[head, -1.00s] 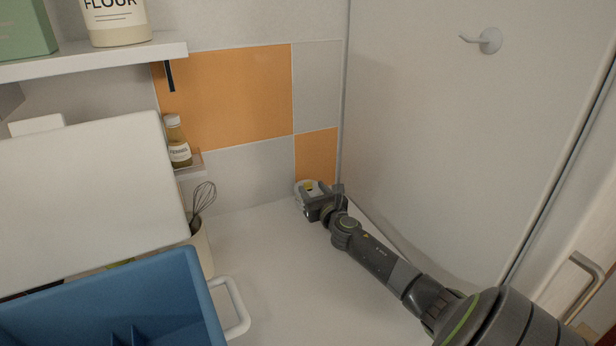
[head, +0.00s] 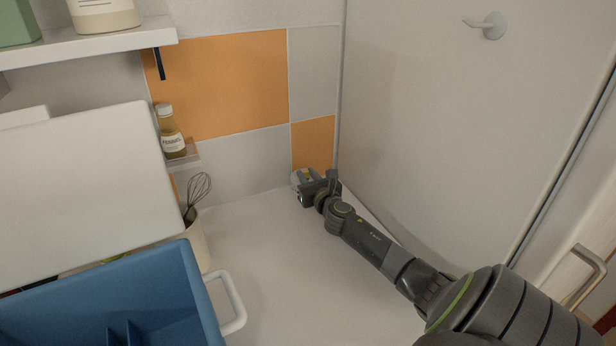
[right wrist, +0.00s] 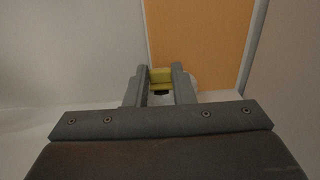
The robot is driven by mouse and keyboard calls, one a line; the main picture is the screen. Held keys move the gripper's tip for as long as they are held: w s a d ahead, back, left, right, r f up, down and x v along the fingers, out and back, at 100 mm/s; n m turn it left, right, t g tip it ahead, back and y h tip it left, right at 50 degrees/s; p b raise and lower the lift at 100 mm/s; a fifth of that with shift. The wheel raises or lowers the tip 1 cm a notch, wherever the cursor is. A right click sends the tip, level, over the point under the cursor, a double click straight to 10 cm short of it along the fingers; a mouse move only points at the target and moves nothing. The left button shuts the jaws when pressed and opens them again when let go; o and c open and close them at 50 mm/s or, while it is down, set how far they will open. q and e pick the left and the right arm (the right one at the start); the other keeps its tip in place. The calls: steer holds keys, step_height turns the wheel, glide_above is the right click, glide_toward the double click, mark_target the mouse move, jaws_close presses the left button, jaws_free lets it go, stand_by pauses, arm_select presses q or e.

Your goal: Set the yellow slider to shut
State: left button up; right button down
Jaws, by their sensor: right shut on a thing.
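The yellow slider (right wrist: 161,76) shows between the two fingers of my right gripper (right wrist: 159,88) in the right wrist view. The gripper is shut on it. In the head view my right gripper (head: 306,186) is at the back of the counter, by the lower orange tile. The pale housing (head: 298,177) around the slider shows just past the fingers, and the gripper hides most of it. I cannot tell the slider's setting. My left gripper is not in view.
A blue bin (head: 120,310) and a white board (head: 80,190) fill the left side. A whisk (head: 198,192) stands in a cream holder (head: 197,245). A bottle (head: 171,135) sits on a small ledge. A large pale panel (head: 430,130) rises right of my arm. The middle counter is clear.

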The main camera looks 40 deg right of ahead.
steer(key=shift+s+a+p, duration=0.2)
steer(key=shift+s+p, duration=0.15)
steer(key=shift+s, duration=0.15)
steer(key=c, duration=1.2)
jaws_free()
